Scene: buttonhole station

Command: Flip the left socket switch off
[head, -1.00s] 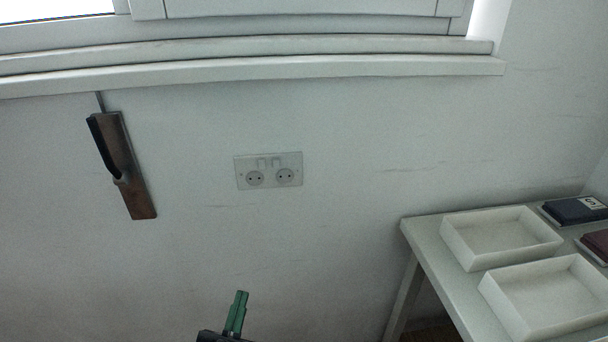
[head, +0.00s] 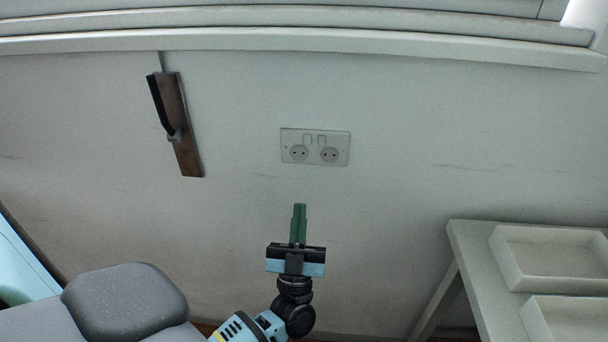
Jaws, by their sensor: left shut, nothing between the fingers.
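A white double socket plate (head: 315,158) is fixed on the wall near the middle of the head view. It has two round sockets and two small switches above them, side by side. The left switch (head: 307,140) is the one over the left socket; its position is too small to tell. My left gripper (head: 299,207) has green fingers pointing up. It is shut and empty, below the plate in the picture and apart from it. My right gripper does not show.
A dark wooden board with a black handle (head: 183,140) hangs on the wall at left. A white window sill (head: 300,40) runs across the top. A pale table (head: 470,245) with white trays (head: 510,265) stands at lower right. The wall around the plate is clear.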

